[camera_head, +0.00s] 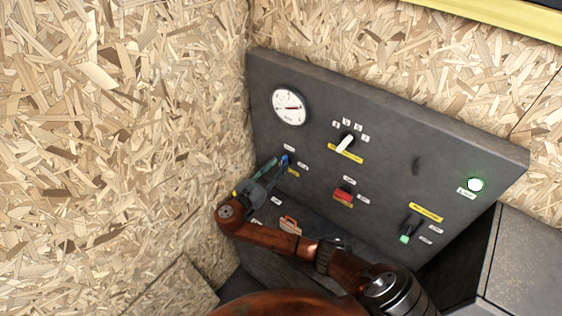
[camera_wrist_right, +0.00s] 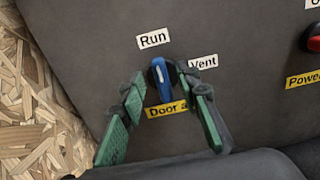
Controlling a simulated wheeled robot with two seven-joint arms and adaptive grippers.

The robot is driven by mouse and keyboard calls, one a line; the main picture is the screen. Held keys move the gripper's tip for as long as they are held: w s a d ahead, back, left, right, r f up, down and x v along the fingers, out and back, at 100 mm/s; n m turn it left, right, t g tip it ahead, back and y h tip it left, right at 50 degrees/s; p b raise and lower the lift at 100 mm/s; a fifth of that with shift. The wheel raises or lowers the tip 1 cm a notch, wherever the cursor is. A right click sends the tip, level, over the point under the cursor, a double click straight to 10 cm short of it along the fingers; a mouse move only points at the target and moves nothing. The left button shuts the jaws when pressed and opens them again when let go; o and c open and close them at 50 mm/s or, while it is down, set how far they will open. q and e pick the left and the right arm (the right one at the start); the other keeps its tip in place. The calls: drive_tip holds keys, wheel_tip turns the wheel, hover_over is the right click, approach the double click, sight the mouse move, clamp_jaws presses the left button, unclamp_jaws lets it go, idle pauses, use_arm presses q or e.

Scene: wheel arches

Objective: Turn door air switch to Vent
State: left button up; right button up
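The door air switch is a small blue knob (camera_head: 285,159) at the left of the dark grey panel. In the right wrist view the blue knob (camera_wrist_right: 161,80) stands nearly upright, its top end just below the Run label (camera_wrist_right: 154,38). The Vent label (camera_wrist_right: 203,62) is to its right, and a yellow door air label (camera_wrist_right: 166,108) is partly hidden below it. My right gripper (camera_head: 279,167) is at the knob. In the wrist view its green-padded fingers (camera_wrist_right: 164,87) are apart, one on each side of the knob; contact with the right finger is unclear. My left gripper is out of view.
The panel (camera_head: 390,165) also carries a round gauge (camera_head: 289,107), a white-handled selector (camera_head: 345,143), a red switch (camera_head: 343,194), a green-tipped lever (camera_head: 407,231) and a lit green lamp (camera_head: 475,184). A chipboard wall (camera_head: 120,120) stands close on the left.

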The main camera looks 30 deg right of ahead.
sight(285, 162)
drive_tip(key=shift+w+d, duration=0.3)
drive_tip(key=shift+d, duration=0.35)
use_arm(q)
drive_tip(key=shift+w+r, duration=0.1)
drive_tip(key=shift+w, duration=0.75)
use_arm(e)
drive_tip(key=shift+w+d, duration=0.25)
drive_tip(key=shift+d, duration=0.4)
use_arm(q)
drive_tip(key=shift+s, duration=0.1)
use_arm(e)
drive_tip(key=shift+c, duration=0.2)
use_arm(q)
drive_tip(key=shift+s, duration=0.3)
use_arm(e)
clamp_jaws()
